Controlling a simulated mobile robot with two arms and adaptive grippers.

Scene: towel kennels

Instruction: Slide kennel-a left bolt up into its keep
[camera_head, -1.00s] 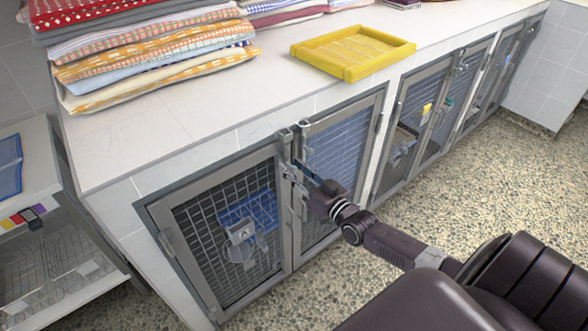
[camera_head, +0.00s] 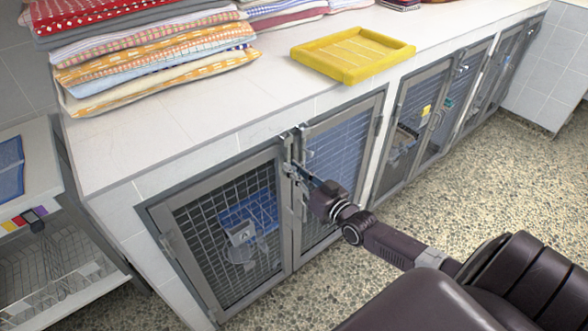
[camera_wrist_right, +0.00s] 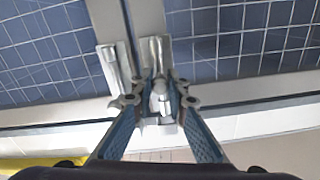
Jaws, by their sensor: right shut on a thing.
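The kennel-a doors are two grey-framed mesh doors, a left one (camera_head: 233,235) and a right one (camera_head: 340,150), meeting at the near end of the counter. The left bolt (camera_head: 288,160) is metal, at the top of the left door's inner edge. My right gripper (camera_head: 301,170) reaches it from the right. In the right wrist view its blue-padded fingers (camera_wrist_right: 160,95) are shut on the bolt's round knob (camera_wrist_right: 160,104), below a metal bolt housing (camera_wrist_right: 156,52). A second metal fitting (camera_wrist_right: 114,68) stands beside it on the other door. The bolt's tip is hard to make out. My left gripper is not in view.
The white counter (camera_head: 190,130) overhangs the doors and holds folded towels (camera_head: 150,50) and a yellow tray (camera_head: 352,52). More kennel doors (camera_head: 418,110) run off to the right. A white shelf unit (camera_head: 40,160) stands at left. The pebbled floor in front is open.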

